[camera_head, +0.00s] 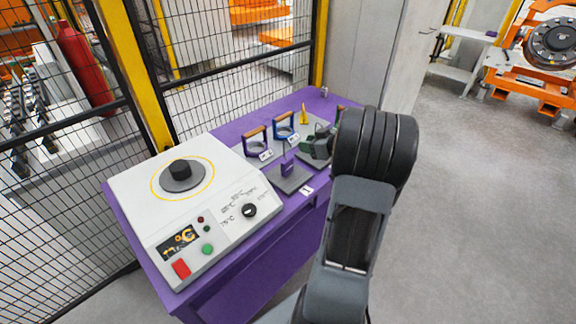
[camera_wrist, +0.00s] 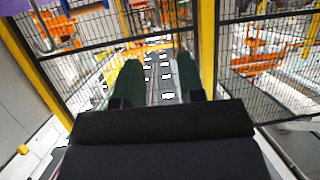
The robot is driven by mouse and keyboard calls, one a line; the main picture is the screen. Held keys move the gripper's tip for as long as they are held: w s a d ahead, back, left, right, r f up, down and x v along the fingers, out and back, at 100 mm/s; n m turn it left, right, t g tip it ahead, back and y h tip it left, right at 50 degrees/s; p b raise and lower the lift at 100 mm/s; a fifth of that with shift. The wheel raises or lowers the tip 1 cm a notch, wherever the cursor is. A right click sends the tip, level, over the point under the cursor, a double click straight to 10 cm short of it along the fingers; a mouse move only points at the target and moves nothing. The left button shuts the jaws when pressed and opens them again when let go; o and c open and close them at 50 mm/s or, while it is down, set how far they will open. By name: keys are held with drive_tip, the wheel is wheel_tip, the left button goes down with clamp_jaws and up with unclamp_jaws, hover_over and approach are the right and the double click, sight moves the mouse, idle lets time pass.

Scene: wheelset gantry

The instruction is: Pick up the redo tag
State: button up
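No label reading "redo" is legible, so I cannot tell for sure which piece is the redo tag. A small yellow upright piece (camera_head: 304,115) stands at the back of the purple table (camera_head: 238,131). My gripper (camera_head: 314,146) is above the right part of the table, partly hidden by my wrist. In the wrist view its two green fingers (camera_wrist: 158,82) are apart with nothing held between them, pointing toward the mesh fence.
A white heater box (camera_head: 190,205) with knob and buttons fills the table's left. A mesh fence (camera_head: 225,50) borders the back. Open floor (camera_head: 480,200) lies to the right.

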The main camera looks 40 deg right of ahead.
sight(284, 142)
drive_tip(key=p+x, duration=0.3)
drive_tip(key=x, duration=0.7)
drive_tip(key=shift+w, duration=0.15)
drive_tip(key=shift+p+x, duration=0.4)
drive_tip(key=shift+x, duration=0.35)
drive_tip(key=shift+f, duration=0.1)
drive_tip(key=shift+c, duration=0.5)
clamp_jaws()
